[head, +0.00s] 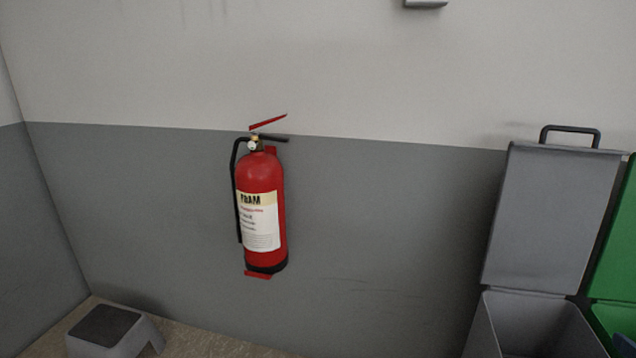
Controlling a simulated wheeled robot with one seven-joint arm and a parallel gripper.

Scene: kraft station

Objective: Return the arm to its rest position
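My arm and my gripper do not show in the head view, so whether the gripper is open or shut is hidden. The task names no other object. The view faces a wall, white above and grey below.
A red foam fire extinguisher (261,215) hangs on the wall. A grey step stool (107,331) stands on the floor at lower left. A grey bin (553,220) has its lid raised at right, beside a green bin (615,255). Some floor shows between stool and bins.

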